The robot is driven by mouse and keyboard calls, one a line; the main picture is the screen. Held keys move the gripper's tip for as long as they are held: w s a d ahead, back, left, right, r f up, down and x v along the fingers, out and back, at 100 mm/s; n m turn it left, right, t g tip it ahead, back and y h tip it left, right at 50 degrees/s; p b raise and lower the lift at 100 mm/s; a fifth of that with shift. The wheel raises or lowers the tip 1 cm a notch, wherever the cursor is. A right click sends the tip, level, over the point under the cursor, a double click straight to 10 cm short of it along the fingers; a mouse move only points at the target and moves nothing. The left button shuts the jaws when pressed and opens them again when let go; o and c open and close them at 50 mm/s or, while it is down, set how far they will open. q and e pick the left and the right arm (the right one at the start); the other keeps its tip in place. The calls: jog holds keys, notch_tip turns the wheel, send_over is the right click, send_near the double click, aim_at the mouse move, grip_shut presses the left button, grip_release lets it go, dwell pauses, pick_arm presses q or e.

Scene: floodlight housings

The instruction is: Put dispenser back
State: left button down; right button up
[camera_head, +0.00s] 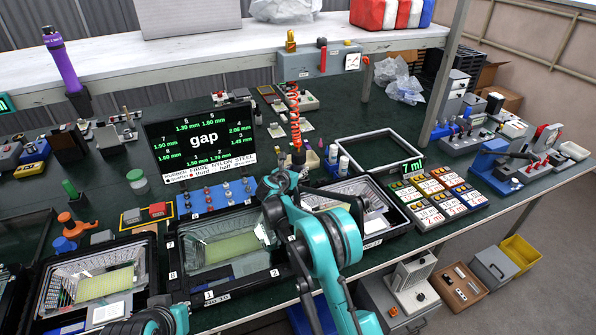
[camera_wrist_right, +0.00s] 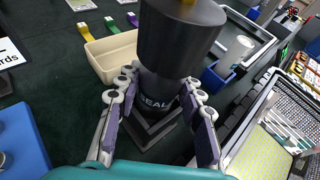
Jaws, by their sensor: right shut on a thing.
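The dispenser (camera_wrist_right: 178,45) is a thick dark cylinder marked SEAL, near-upright in the right wrist view. My right gripper (camera_wrist_right: 160,85) has its fingers on both sides of its lower part and is shut on it. A dark square base (camera_wrist_right: 148,130) shows under the dispenser; I cannot tell whether it is seated there. In the head view my right gripper (camera_head: 283,182) is at the middle of the bench, below a red coiled hose (camera_head: 294,115) with a dark body (camera_head: 298,155) at its lower end. My left gripper is not visible.
A black tray (camera_head: 225,250) lies in front and another (camera_head: 365,215) to the right. A screen reading gap (camera_head: 203,140) stands left of the gripper. A blue rack (camera_head: 215,198) with several small parts is close by. A beige bin (camera_wrist_right: 105,62) sits beside the dispenser.

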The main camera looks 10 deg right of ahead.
jog(key=shift+f, duration=0.4)
jog(key=o, duration=1.3)
